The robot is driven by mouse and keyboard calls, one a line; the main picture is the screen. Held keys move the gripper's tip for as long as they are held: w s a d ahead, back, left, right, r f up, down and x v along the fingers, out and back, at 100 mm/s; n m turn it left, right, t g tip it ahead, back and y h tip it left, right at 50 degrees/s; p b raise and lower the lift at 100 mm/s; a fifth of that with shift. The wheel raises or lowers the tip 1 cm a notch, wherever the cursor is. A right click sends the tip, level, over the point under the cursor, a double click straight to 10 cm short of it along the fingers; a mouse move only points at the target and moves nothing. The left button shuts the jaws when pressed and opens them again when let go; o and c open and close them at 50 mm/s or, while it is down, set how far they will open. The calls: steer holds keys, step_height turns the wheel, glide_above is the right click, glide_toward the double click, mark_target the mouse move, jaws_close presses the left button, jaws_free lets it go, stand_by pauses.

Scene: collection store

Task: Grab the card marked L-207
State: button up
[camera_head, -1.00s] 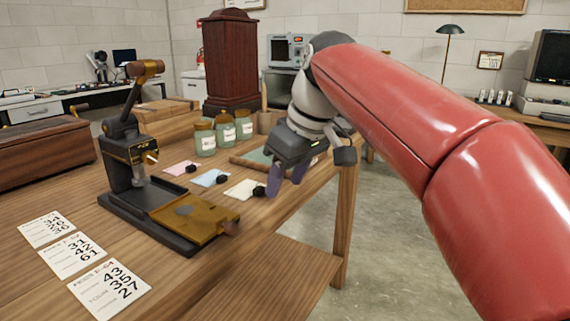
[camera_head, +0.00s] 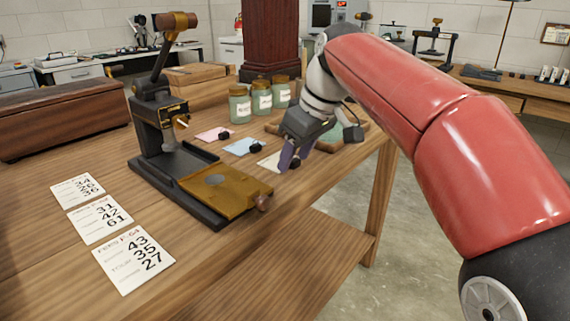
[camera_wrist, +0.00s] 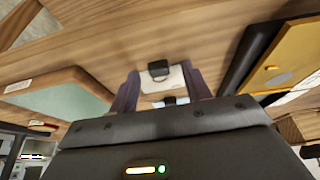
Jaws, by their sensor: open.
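Three small cards, each with a black knob-like piece on it, lie in a row on the wooden bench: a pink card (camera_head: 208,134), a blue card (camera_head: 240,148) and a cream card (camera_head: 268,162). Their markings are too small to read, so I cannot tell which is L-207. My gripper (camera_head: 292,160) is open and empty, at the cream card's right end and partly hiding it. In the wrist view, the cream card (camera_wrist: 172,80) and its black piece (camera_wrist: 158,68) show between the finger tips (camera_wrist: 160,85); contact cannot be told.
A black press with a brass plate (camera_head: 225,190) stands left of the cards. Three printed number sheets (camera_head: 133,262) lie at the front left. Several lidded jars (camera_head: 240,106) stand behind the cards. A green-topped board (camera_head: 335,132) lies behind my gripper. The bench's right edge is close.

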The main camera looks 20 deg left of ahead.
jaws_close()
stand_by(0.3)
steer(key=shift+r, duration=0.1)
